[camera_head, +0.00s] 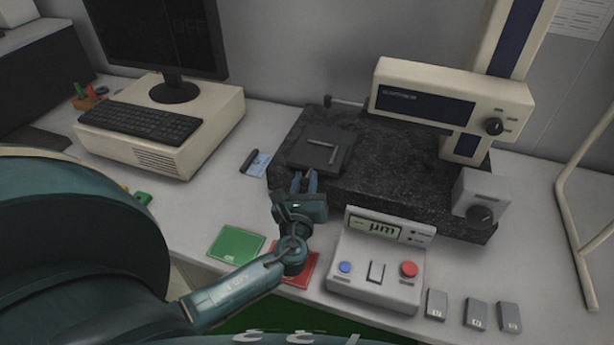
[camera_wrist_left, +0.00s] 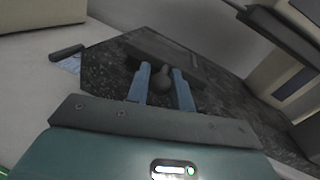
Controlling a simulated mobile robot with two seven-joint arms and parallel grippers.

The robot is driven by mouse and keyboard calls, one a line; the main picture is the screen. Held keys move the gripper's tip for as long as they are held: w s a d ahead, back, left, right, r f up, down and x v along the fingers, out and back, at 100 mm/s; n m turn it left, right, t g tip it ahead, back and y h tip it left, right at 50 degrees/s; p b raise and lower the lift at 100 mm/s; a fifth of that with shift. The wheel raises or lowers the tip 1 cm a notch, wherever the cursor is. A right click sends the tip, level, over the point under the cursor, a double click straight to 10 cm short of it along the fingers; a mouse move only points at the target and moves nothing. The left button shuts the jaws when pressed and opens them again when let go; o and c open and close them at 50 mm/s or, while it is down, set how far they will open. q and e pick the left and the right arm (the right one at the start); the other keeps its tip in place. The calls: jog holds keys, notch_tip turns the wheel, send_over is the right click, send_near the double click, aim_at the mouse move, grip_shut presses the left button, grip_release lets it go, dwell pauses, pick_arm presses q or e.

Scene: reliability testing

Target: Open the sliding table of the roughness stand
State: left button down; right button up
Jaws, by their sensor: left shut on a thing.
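The roughness stand has a speckled black granite base (camera_head: 395,165). Its sliding table (camera_head: 311,156) is a dark square plate on the left part of the base, with a small metal piece (camera_head: 321,143) on top. My left gripper (camera_head: 304,178) is at the front edge of this table. In the left wrist view its two blue fingers (camera_wrist_left: 163,82) are shut around a dark round knob (camera_wrist_left: 162,77) at the front of the sliding table (camera_wrist_left: 185,58). The knob is hidden in the head view. My right gripper is not in view.
A control box (camera_head: 376,262) with buttons stands right of my left forearm. A green card (camera_head: 236,244) and a red card (camera_head: 304,268) lie in front of the stand. A beige measuring unit (camera_head: 452,92) overhangs the base at right. A computer (camera_head: 165,130) stands at left.

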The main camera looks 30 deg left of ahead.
pick_arm(q)
jog(key=shift+v, duration=0.9)
jog(key=shift+w+a, duration=0.1)
jog(key=shift+a, duration=0.1)
jog(key=c, duration=1.3)
grip_release()
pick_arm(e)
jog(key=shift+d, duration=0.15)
pick_arm(q)
jog(key=shift+o, duration=0.2)
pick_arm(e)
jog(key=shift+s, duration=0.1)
pick_arm(q)
jog(key=b+v, duration=0.1)
jog(key=v, duration=1.2)
jog(key=shift+b, duration=0.4)
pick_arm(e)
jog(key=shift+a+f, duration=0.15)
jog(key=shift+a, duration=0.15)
pick_arm(q)
jog(key=shift+d, duration=0.1)
